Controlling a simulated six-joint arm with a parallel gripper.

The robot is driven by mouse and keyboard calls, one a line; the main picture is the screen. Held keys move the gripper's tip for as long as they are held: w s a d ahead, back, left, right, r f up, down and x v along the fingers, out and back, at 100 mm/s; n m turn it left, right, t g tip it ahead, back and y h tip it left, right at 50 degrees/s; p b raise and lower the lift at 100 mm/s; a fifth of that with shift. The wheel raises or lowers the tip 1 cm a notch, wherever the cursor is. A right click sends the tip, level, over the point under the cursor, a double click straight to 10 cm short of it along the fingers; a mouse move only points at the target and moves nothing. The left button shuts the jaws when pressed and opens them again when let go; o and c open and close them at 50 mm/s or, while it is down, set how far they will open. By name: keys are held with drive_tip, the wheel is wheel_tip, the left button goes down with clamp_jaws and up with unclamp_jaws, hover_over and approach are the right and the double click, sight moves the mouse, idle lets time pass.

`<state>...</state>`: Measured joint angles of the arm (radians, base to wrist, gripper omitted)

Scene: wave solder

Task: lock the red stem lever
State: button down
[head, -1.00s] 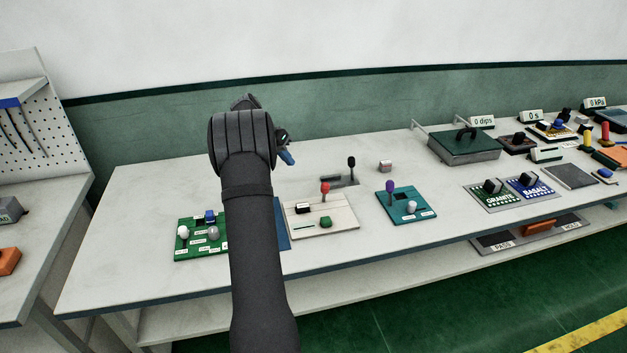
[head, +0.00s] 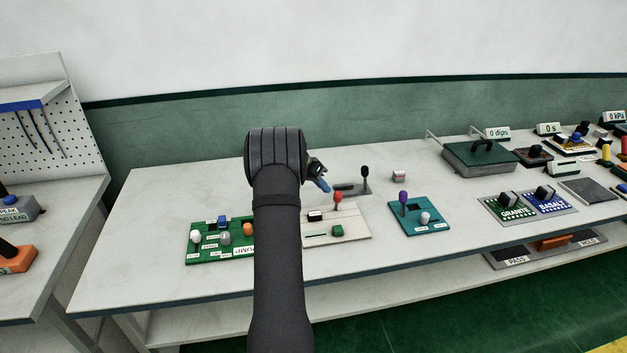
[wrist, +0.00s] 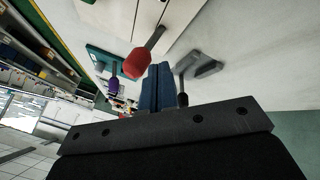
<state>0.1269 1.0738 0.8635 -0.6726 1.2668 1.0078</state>
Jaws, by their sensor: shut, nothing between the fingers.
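The red stem lever (head: 338,199) stands on a pale panel (head: 352,222) near the middle of the bench, with a dark slot block and a green button beside it. In the wrist view the red knob (wrist: 137,62) shows close to the blue fingertips, on their left, apart from them as far as I can tell. My gripper (head: 322,184) is shut and empty, above and a little left of the red knob in the head view. Its fingers also show in the wrist view (wrist: 157,88). My arm hides the left edge of the pale panel.
A black-knobbed lever (head: 365,174) on a grey base stands just behind the red one. A teal panel (head: 437,213) with a purple lever (head: 403,198) is to the right. A green panel (head: 240,253) with several knobs is to the left. A small pinkish block (head: 399,176) lies behind.

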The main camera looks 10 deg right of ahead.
sight(335, 200)
drive_tip(key=shift+s+d, duration=0.4)
drive_tip(key=shift+s, duration=0.05)
drive_tip(key=shift+s, duration=0.1)
drive_tip(key=shift+s, duration=0.6)
drive_tip(key=shift+s+f+t, duration=0.1)
drive_tip(key=shift+s+t, duration=0.3)
drive_tip(key=shift+t, duration=0.1)
drive_tip(key=shift+s+f, duration=0.1)
drive_tip(key=shift+s, duration=0.2)
